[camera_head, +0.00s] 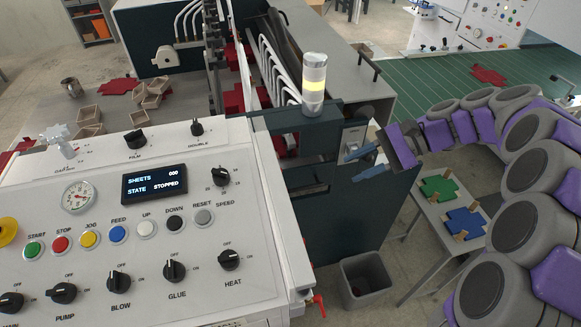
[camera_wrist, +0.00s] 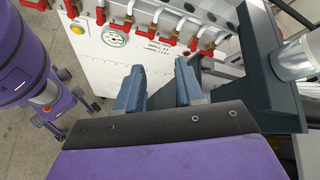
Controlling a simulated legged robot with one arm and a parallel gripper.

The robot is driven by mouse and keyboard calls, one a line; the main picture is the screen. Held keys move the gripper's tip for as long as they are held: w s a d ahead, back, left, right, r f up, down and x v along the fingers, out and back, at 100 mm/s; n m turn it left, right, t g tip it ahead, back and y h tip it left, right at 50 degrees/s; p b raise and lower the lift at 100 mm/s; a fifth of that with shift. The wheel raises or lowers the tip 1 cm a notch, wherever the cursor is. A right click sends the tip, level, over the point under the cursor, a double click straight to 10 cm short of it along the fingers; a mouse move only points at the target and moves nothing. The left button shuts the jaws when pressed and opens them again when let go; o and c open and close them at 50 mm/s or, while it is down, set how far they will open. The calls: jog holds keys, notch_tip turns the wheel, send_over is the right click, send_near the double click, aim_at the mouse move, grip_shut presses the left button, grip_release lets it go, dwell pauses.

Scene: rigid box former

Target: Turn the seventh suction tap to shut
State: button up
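A row of suction taps with red handles runs along the top of a white panel in the wrist view, with one red handle (camera_wrist: 170,43) just beyond my fingertips and another (camera_wrist: 204,50) to its right. Each tap has a white hose. I cannot tell which is the seventh, as the row runs out of the picture. My gripper (camera_wrist: 159,72) is open, its two blue-grey fingers apart with nothing between them. It appears below the row, apart from the handles. In the head view my gripper (camera_head: 352,146) is beside the dark machine housing; most of the taps are hidden there.
The control console (camera_head: 150,245) is at left. A small table (camera_head: 430,216) with green and blue pieces and a grey bin (camera_head: 366,281) stand below my arm. A pressure gauge (camera_wrist: 115,38) is on the white panel.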

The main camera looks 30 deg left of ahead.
jog(key=w+a+f+m+y, duration=0.1)
jog(key=w+a+f+y, duration=0.15)
jog(key=w, duration=0.55)
jog(key=s+b+x, duration=0.1)
jog(key=b+x, duration=0.1)
jog(key=x, duration=1.5)
jog(key=shift+d+f+m+g+b, duration=0.2)
jog(key=shift+m+g+b, duration=0.1)
jog(key=shift+s+a, duration=0.1)
jog(key=shift+a, duration=0.05)
jog(key=shift+a+f, duration=0.1)
jog(key=shift+a, duration=0.15)
jog(key=c, duration=0.3)
jog(key=shift+d, duration=0.1)
grip_shut()
